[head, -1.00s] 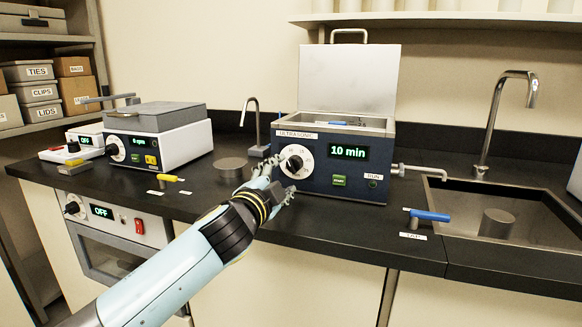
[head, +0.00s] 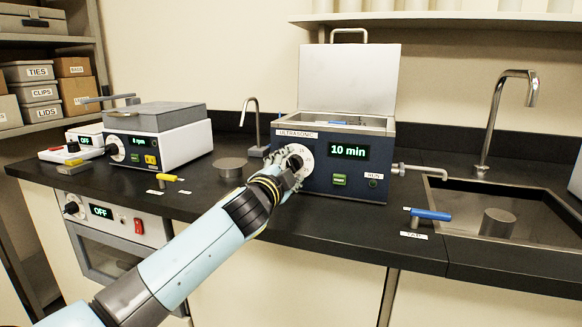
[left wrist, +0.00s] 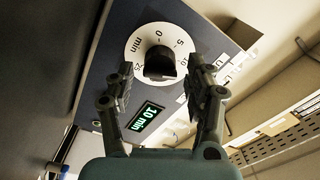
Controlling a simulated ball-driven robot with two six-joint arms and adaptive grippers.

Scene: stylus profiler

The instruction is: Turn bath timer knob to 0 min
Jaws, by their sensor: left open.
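The ultrasonic bath (head: 340,172) is a dark blue box on the counter with its lid raised. Its green display (head: 348,151) reads 10 min. The timer knob (left wrist: 159,62) is black on a white dial (left wrist: 135,52) marked 0, 5, 10 and 25 min in the left wrist view. In the head view the dial (head: 299,156) is partly covered by my left gripper (head: 287,165). In the left wrist view my left gripper (left wrist: 160,85) is open, its fingers spread at either side of the knob and apart from it. My right gripper is not in view.
A sink (head: 500,225) with a blue-handled tap (head: 430,214) is at right. A white device (head: 165,140) stands left.

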